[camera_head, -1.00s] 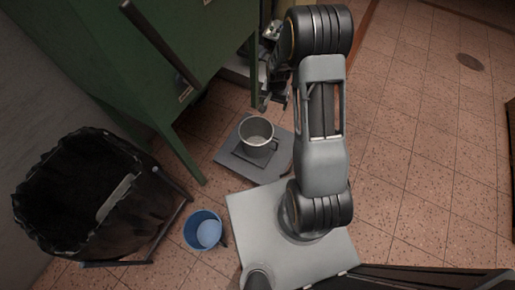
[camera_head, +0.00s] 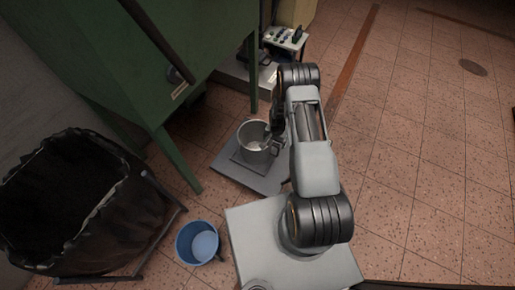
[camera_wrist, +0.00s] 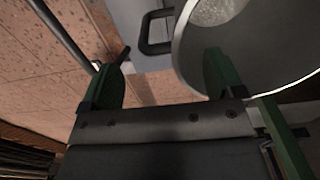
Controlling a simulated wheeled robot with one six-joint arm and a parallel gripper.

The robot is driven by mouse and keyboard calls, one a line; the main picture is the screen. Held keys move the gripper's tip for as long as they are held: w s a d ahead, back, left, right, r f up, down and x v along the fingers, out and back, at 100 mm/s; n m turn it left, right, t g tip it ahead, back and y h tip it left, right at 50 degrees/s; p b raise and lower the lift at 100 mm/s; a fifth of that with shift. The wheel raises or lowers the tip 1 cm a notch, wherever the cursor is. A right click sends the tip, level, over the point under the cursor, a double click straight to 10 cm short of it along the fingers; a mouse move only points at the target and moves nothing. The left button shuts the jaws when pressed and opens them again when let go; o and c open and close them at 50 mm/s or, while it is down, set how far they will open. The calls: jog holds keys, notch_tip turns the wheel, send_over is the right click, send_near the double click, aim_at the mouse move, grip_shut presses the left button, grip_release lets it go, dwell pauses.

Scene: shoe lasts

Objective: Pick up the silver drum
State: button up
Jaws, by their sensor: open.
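The silver drum (camera_head: 250,149) is an open-topped metal vessel with a side handle. It stands upright on a grey plate on the floor, left of my arm in the head view. In the wrist view its wall (camera_wrist: 262,58) and part of its pale inside fill the upper right, with the dark handle (camera_wrist: 151,38) to the left. My gripper (camera_wrist: 165,68) is open and empty, with green fingers. One fingertip overlaps the drum's edge in the picture; I cannot tell if it touches. In the head view my gripper is at the drum's right side, partly hidden by my arm.
The grey plate (camera_head: 262,183) lies under the drum. A green machine frame (camera_head: 110,75) with legs stands behind left. A blue bucket (camera_head: 198,243) and a black-lined bin (camera_head: 85,205) are at lower left. A small control panel (camera_head: 286,38) is behind. The tiled floor right is clear.

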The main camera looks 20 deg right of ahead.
aim_at(275, 146)
jog(key=shift+d+f+b, duration=0.15)
jog(key=shift+f+b, duration=1.05)
jog(key=shift+f, duration=1.65)
jog(key=shift+r, duration=0.1)
jog(key=c, duration=1.3)
jog(key=shift+c, duration=0.6)
jog(key=shift+r, duration=0.1)
